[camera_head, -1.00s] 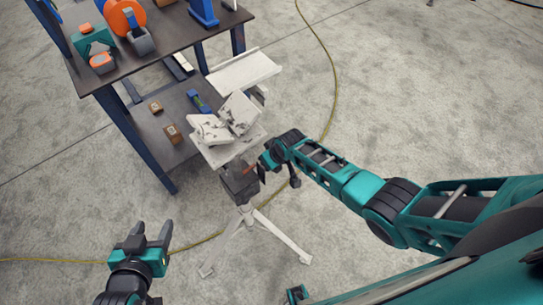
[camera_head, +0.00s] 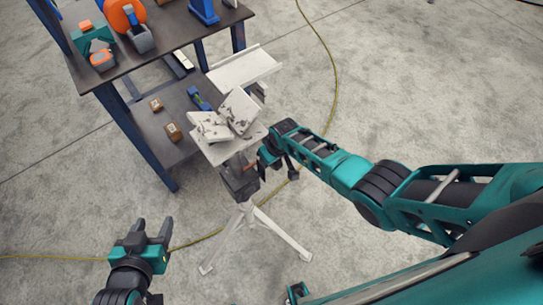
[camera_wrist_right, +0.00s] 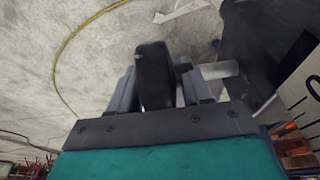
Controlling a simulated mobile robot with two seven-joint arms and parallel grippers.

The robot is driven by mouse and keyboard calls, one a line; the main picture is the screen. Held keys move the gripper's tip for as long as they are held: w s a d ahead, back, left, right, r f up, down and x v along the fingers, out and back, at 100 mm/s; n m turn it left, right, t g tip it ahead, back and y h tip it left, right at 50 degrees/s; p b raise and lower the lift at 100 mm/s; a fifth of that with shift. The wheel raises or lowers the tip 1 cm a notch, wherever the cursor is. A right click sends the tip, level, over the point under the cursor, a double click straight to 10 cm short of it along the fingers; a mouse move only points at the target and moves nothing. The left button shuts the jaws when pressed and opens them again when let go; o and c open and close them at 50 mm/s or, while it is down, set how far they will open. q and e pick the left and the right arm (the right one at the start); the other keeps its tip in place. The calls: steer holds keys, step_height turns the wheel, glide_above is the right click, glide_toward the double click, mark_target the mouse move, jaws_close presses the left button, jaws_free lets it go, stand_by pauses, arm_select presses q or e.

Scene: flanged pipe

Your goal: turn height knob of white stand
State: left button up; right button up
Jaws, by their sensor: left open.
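The white stand (camera_head: 281,238) has splayed tripod legs, a dark block (camera_head: 238,181) on its post and a light top plate (camera_head: 222,154). In the right wrist view, a black knob (camera_wrist_right: 154,75) sits on a short metal shaft beside a dark block. My right gripper (camera_wrist_right: 160,92) has one finger on each side of the knob. I cannot tell whether both fingers press on it. In the head view, my right gripper (camera_head: 278,166) is beside the stand's block, its fingertips partly hidden. My left gripper (camera_head: 153,232) is open and empty over the floor, left of the stand.
A dark workbench (camera_head: 162,29) with a lower shelf (camera_head: 180,106) stands close on the left and holds tools and small boxes. A yellow cable (camera_head: 328,60) runs across the floor. Open floor lies to the right.

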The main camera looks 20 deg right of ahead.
mark_target(279, 163)
steer(key=shift+o, duration=0.4)
steer(key=shift+r, duration=0.15)
steer(key=p+v, duration=0.2)
steer(key=v, duration=0.1)
steer(key=shift+r, duration=0.25)
steer(key=v, duration=0.9)
steer(key=shift+s, duration=0.15)
steer(key=shift+d, duration=0.1)
